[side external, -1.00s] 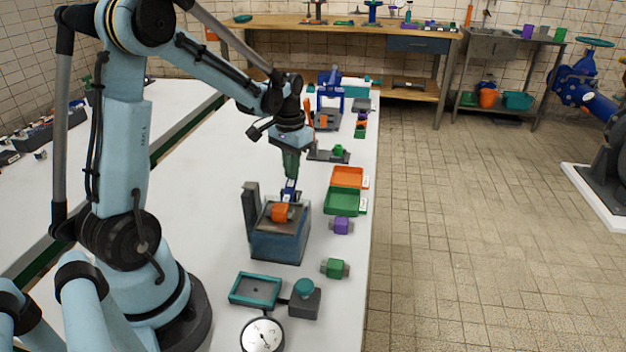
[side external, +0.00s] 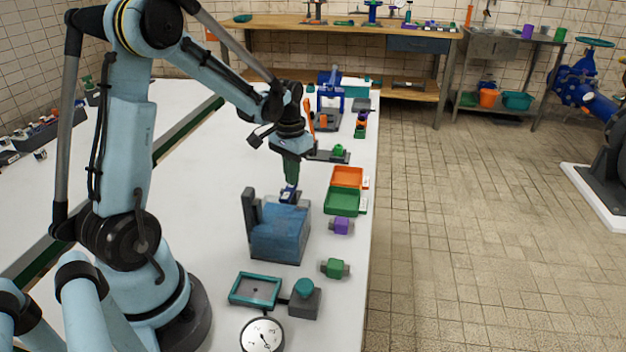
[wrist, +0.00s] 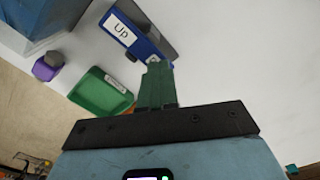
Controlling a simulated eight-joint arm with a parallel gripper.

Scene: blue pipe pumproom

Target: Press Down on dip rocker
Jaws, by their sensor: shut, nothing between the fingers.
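The dip rocker is blue on a dark base; its end labelled "Up" (wrist: 122,29) shows in the wrist view. In the side view the rocker (side external: 288,197) stands just behind the blue box. The fingertips of my gripper (wrist: 154,66) are shut and empty. They are at the rocker's end opposite the "Up" label and cover that end, so I cannot tell whether they touch or press it. The blue box (side external: 276,247) has a blue top, with a dark upright post (side external: 250,212) at its left. No orange piece shows on it.
Right of the rocker are an orange tray (side external: 347,177), a green tray (side external: 344,204) and a purple piece (side external: 341,225). A green piece (side external: 335,268), a teal-rimmed tray (side external: 255,290), a teal button (side external: 304,289) and a dial (side external: 262,335) lie nearer. The white table left of the box is clear.

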